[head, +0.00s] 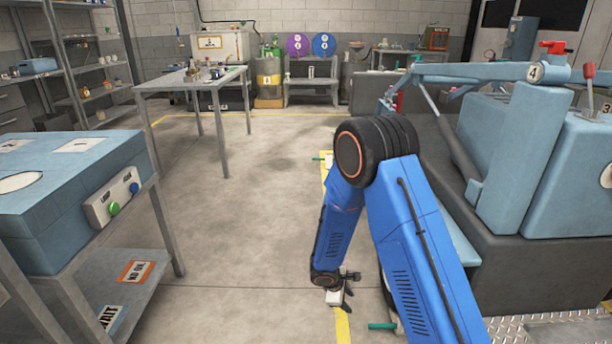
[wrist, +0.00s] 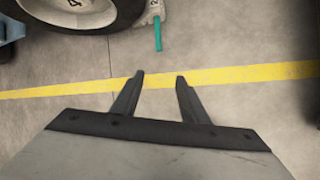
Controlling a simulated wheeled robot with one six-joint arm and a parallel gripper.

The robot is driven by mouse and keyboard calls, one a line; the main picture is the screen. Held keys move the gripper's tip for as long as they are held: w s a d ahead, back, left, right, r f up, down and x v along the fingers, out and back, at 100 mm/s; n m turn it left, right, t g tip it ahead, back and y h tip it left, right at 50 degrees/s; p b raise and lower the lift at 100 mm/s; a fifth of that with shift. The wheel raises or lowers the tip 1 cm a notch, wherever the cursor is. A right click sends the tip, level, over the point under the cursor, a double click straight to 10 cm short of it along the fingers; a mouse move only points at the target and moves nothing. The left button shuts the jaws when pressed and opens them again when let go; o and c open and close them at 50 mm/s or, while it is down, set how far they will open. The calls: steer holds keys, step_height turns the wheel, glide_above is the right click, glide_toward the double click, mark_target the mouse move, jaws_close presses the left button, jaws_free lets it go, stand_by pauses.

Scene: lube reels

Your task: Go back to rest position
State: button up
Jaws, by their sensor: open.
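My gripper (wrist: 159,76) shows in the wrist view with its two dark fingers apart and nothing between them. It hangs over the grey floor, with the yellow floor line (wrist: 250,74) running behind the fingertips. In the head view my blue arm bends down at the right of centre, and my gripper (head: 348,290) is low near the yellow line, small and partly hidden by the wrist.
A blue machine (head: 540,160) on a dark base stands close on the right. A blue box (head: 70,190) with buttons sits on a bench at left. A metal table (head: 190,78) stands further back. A wheel (wrist: 75,12) and a teal handle (wrist: 158,33) are beyond the fingers. The middle floor is clear.

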steer(key=s+d+r+m, duration=0.3)
steer(key=d+r, duration=0.1)
steer(key=r, duration=0.6)
steer(key=s+d+r+m, duration=0.2)
steer(key=s+d+r, duration=0.15)
steer(key=r, duration=0.65)
steer(key=s+d+r+m, duration=0.3)
steer(key=d+r, duration=0.2)
steer(key=r, duration=0.5)
steer(key=s+r+m+y, duration=0.1)
steer(key=s+r, duration=0.3)
steer(key=s, duration=0.4)
steer(key=s+r+m+t+y, duration=0.1)
steer(key=s+r+m+y, duration=0.1)
steer(key=s+r, duration=0.3)
steer(key=s+d+r+m+t+y, duration=0.1)
steer(key=s+r+m, duration=0.2)
steer(key=s, duration=0.9)
steer(key=shift+s+r+m+y, duration=0.15)
steer(key=shift+r+m+y, duration=0.25)
steer(key=shift+r, duration=0.3)
